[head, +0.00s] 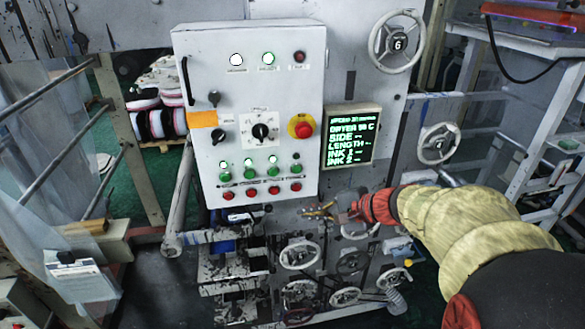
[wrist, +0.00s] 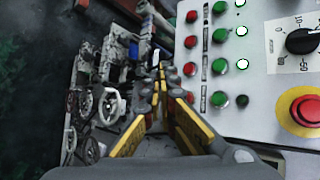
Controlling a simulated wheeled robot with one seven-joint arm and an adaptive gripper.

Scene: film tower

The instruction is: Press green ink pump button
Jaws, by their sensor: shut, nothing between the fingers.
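A grey control panel (head: 250,110) carries a row of several green buttons above a row of red ones. The rightmost green button (head: 296,168) has a dark lamp above it; the other green buttons, such as the leftmost one (head: 225,177), have lit lamps. Their labels are too small to read, so I cannot tell which is the ink pump. In the wrist view the dark-lamp green button (wrist: 220,100) is right of my fingers. My gripper (head: 310,211) is shut and empty, just below the panel's lower right edge; it also shows in the wrist view (wrist: 160,76). No button is touched.
A red emergency stop (head: 302,127) on a yellow disc and a rotary selector (head: 261,132) sit above the buttons. A screen (head: 351,137) with green text is to the right. Handwheels (head: 300,254) and machine parts lie below the panel.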

